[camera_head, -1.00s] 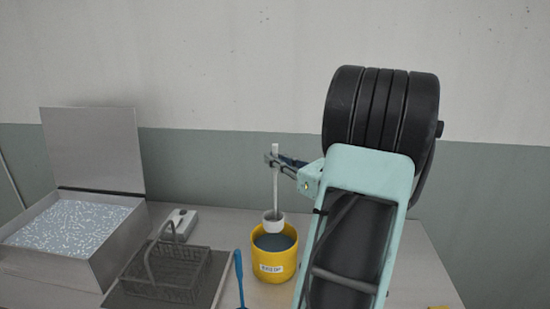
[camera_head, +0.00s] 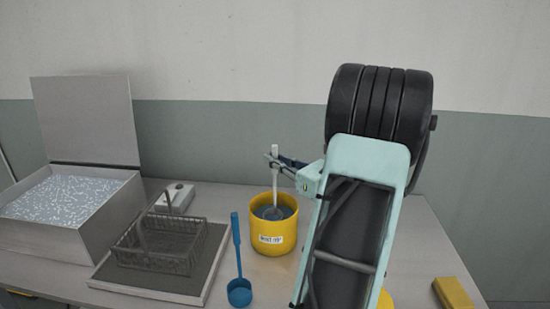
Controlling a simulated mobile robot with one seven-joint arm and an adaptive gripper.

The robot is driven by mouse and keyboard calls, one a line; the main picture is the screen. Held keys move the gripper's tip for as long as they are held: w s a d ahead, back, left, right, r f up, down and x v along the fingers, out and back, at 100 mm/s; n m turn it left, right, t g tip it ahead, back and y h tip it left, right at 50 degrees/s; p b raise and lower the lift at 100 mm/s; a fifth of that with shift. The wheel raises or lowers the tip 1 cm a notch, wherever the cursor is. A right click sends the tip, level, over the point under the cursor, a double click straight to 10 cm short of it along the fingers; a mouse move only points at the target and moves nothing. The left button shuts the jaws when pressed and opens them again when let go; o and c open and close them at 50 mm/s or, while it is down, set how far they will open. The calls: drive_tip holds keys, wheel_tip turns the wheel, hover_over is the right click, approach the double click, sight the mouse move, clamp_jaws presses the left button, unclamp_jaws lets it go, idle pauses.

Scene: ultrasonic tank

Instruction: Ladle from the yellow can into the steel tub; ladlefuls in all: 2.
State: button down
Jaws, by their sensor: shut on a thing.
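The yellow can (camera_head: 273,240) stands on the table with dark liquid inside and a white label on its front. My gripper (camera_head: 277,162) is shut on the upright pale handle of a ladle (camera_head: 275,185), above the can. The ladle's bowl is inside the can's mouth, at or in the liquid; how full it is I cannot tell. The steel tub (camera_head: 103,220) is at the left, with its lid (camera_head: 85,120) raised and pale speckled liquid in it.
A wire basket (camera_head: 155,245) sits on a dark tray (camera_head: 205,270) between tub and can. A blue ladle (camera_head: 238,265) lies in front of the can. A small white device (camera_head: 175,195) is behind the basket. A yellow block (camera_head: 455,293) lies at the right.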

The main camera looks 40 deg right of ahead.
sight(275, 176)
drive_tip(key=shift+f+b, duration=1.6)
drive_tip(key=shift+f, duration=0.9)
wheel_tip(275, 176, up, 18)
drive_tip(key=p, duration=1.3)
drive_tip(key=shift+f, duration=0.3)
